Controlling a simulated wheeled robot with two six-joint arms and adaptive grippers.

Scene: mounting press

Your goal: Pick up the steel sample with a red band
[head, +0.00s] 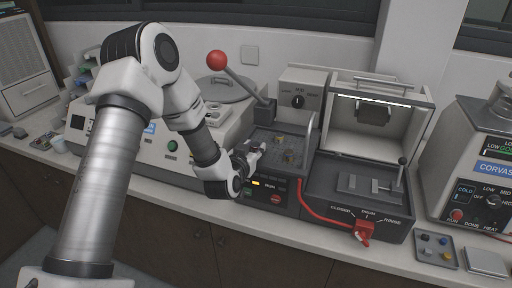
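My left arm comes in from the left and reaches across the bench. My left gripper (254,155) is small in the head view, at the left edge of the dark recessed bed (262,137) of the middle machine. Its fingertips are too small to show whether they are open or shut, or whether anything is between them. A small yellowish thing (280,139) and some dull pieces lie in that bed, right of the gripper. I cannot make out a steel sample with a red band for certain. My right gripper is not in view.
A lever with a red ball (217,60) rises behind the gripper. An open-lidded machine (360,185) with a red valve handle (364,232) stands to the right. A small tray (421,256) with several coloured pieces lies at the front right. Small items (42,142) lie at the far left.

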